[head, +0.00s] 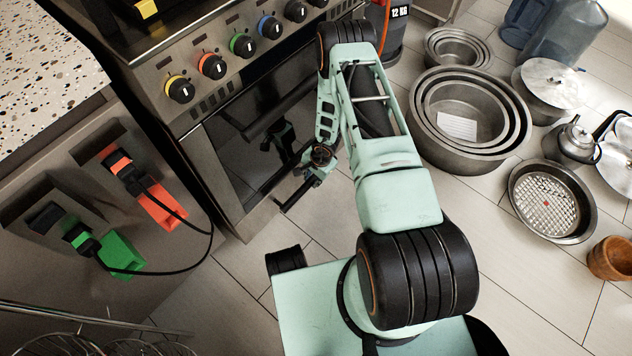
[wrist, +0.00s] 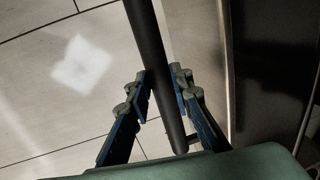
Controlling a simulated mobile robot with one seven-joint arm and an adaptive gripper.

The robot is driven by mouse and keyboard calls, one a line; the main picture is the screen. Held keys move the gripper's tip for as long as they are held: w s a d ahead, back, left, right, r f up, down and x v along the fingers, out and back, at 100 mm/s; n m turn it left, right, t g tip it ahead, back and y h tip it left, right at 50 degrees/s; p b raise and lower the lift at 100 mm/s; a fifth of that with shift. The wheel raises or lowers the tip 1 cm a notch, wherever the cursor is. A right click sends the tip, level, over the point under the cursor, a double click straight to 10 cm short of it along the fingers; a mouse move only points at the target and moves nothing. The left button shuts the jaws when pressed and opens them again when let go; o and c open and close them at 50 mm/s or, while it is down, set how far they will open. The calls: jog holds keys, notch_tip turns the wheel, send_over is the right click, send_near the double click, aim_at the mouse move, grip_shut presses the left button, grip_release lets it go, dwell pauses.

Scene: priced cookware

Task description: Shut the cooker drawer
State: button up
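The cooker (head: 215,95) stands at the upper left in the head view, with a dark glass front (head: 250,130). A dark bar handle (head: 291,198) shows low at its front, beside my gripper (head: 312,172). In the wrist view the same dark bar (wrist: 152,45) runs down the picture between the two fingers of my gripper (wrist: 160,82). The fingertips lie close to the bar on either side; I cannot tell whether they press on it. The drawer front (wrist: 217,60) seems to be the panel right of the bar. How far the drawer stands out is unclear.
Nested grey pans (head: 470,120), a round perforated pan (head: 552,200), a kettle (head: 575,140) and a brown pot (head: 612,258) stand on the tiled floor at right. Left are plugs with a black cord (head: 190,220) and a wire rack (head: 95,345). Floor before the cooker is clear.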

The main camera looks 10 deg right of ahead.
jog(key=o, duration=0.4)
jog(key=shift+s, duration=0.15)
jog(key=r, duration=0.4)
jog(key=s+d+r, duration=0.1)
jog(key=r, duration=0.6)
jog(key=shift+s+d+r, duration=0.25)
jog(key=shift+s+r, duration=0.15)
